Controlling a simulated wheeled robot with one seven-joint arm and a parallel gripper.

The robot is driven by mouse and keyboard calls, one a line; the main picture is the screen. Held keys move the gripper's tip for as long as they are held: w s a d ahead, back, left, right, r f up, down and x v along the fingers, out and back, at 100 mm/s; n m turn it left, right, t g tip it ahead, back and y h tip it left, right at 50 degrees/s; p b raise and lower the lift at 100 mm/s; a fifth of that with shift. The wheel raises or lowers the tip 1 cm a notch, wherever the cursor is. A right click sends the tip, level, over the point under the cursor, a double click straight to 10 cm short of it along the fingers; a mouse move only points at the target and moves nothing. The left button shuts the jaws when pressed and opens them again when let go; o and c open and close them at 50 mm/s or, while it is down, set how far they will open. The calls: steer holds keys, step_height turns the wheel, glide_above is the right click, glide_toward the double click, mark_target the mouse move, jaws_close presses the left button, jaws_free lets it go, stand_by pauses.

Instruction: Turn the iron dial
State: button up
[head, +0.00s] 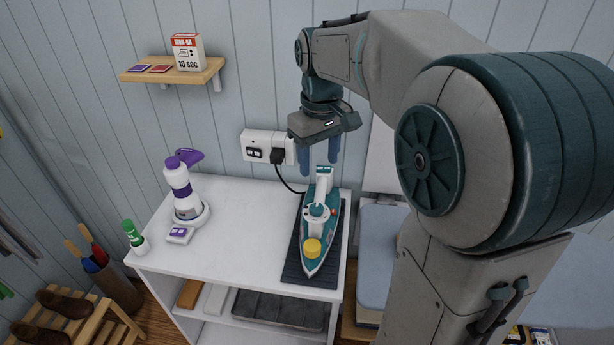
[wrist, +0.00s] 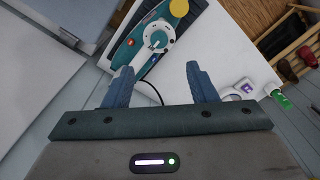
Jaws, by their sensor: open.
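The teal and white iron (head: 318,232) lies on a dark ribbed mat (head: 291,268) at the right side of the white cabinet top. Its round white dial (head: 317,211) sits on top of the body, and a yellow knob (head: 312,249) is nearer its tip. In the wrist view the iron (wrist: 134,57) and its dial (wrist: 156,39) are beyond my fingertips, with the yellow knob (wrist: 179,8) at the top edge. My gripper (head: 320,169) is open and empty, pointing down above the iron's back end. Both fingers also show in the wrist view (wrist: 160,78), apart from the dial.
A wall outlet (head: 262,145) with a black plug and cord is behind the iron. A purple and white bottle (head: 182,190) and a green-capped bottle (head: 133,236) stand at the left. A wooden shelf (head: 205,77) hangs above. The middle of the cabinet top (head: 245,217) is clear.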

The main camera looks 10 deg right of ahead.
mark_target(317, 207)
steer(key=f, duration=0.9)
steer(key=f+p, duration=0.1)
steer(key=f, duration=0.3)
steer(key=shift+w+f, duration=0.2)
steer(key=shift+w, duration=0.2)
steer(key=c, duration=1)
